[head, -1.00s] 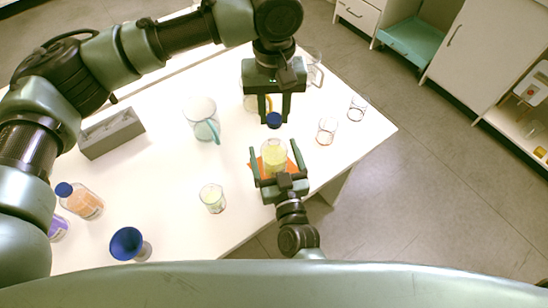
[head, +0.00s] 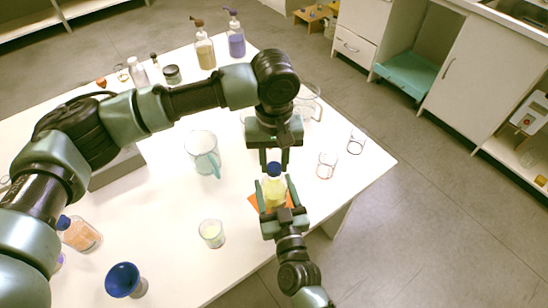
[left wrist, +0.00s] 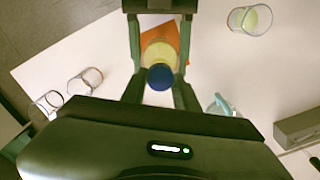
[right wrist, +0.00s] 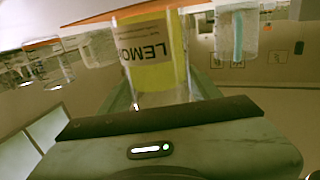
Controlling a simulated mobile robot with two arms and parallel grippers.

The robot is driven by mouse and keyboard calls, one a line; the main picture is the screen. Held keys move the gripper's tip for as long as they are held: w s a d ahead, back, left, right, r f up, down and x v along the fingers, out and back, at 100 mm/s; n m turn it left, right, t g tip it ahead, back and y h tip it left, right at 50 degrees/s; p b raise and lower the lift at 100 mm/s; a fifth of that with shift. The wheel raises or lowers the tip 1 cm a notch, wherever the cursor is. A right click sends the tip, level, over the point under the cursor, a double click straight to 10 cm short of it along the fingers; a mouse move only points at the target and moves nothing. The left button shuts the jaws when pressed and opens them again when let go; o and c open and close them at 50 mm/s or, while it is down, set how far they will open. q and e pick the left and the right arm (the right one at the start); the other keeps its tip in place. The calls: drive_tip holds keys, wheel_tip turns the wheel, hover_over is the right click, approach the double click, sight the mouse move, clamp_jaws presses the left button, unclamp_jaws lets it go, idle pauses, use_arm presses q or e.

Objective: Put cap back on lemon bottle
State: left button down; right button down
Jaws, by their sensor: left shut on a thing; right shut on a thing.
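The lemon bottle (head: 273,194) holds yellow liquid and stands upright over an orange mat (head: 256,203). Its LEMON label (right wrist: 152,52) shows in the right wrist view. My right gripper (head: 276,200) is shut around the bottle's body from the front. The blue cap (head: 274,169) is between the fingers of my left gripper (head: 274,163), which is shut on it from above. In the left wrist view the cap (left wrist: 160,77) overlaps the yellow bottle (left wrist: 158,52). In the head view it sits right at the bottle's top; I cannot tell whether it is seated.
A clear pitcher (head: 201,148) stands left of the grippers. A beaker of pale liquid (head: 211,234) is at the front left. Two empty glasses (head: 327,165) (head: 356,142) stand to the right. A blue funnel (head: 122,279) and an orange bottle (head: 82,236) are farther left.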

sight(274, 190)
idle(0.4)
use_arm(q)
drive_tip(key=shift+f, duration=0.85)
drive_tip(key=shift+f, duration=0.6)
